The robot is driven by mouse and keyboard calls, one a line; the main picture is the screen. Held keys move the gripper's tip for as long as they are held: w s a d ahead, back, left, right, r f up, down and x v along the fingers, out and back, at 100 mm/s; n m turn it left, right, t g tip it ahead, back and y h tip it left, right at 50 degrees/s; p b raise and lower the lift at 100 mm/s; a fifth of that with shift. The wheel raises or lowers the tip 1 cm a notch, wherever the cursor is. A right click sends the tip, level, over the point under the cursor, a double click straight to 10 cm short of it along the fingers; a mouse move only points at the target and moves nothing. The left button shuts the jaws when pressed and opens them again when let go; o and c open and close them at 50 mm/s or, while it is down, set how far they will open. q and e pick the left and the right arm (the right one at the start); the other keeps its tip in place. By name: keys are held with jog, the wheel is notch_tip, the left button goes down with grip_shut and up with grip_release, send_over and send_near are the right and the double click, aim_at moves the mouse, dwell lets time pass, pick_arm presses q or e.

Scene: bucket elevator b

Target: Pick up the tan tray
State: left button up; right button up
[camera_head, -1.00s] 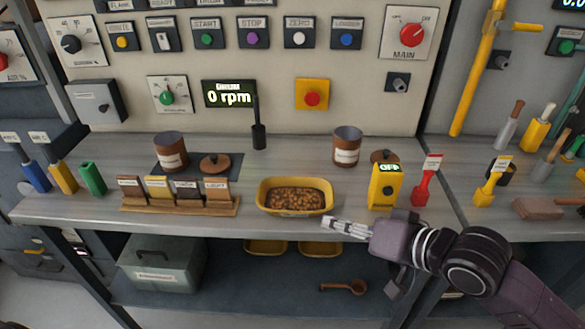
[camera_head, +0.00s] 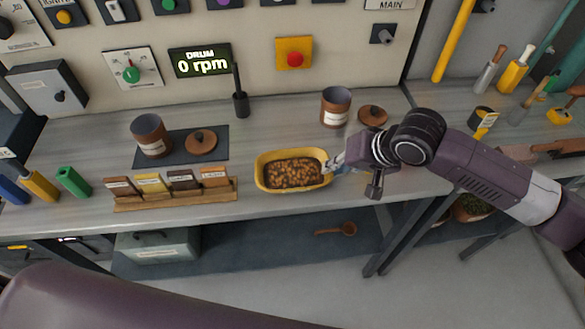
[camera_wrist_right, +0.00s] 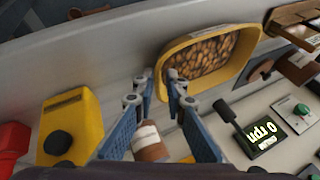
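The tan tray (camera_head: 263,180), yellowish in the picture, sits on the grey counter near its front edge and holds brown beans (camera_head: 293,172). My right gripper (camera_head: 332,164) is at the tray's right end. In the right wrist view its fingers (camera_wrist_right: 159,86) are parted, with the tips on either side of the rim at the near end of the tray (camera_wrist_right: 215,33). I cannot tell whether they touch it. My left gripper is out of view; part of my left arm crosses the lower left.
A rack of labelled samples (camera_head: 175,198) stands left of the tray. A brown canister (camera_head: 336,107) stands behind its right end, with a brown lid (camera_head: 372,115) beside it. A yellow device (camera_wrist_right: 70,125) is close to the right gripper. A wooden ladle (camera_head: 337,229) lies on the lower shelf.

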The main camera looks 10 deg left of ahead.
jog(key=shift+x, duration=0.9)
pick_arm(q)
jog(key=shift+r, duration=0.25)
pick_arm(e)
jog(key=shift+d, duration=0.1)
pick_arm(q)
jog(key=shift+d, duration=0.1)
pick_arm(e)
jog(key=shift+c, duration=0.3)
grip_shut()
jog(key=shift+r, duration=0.15)
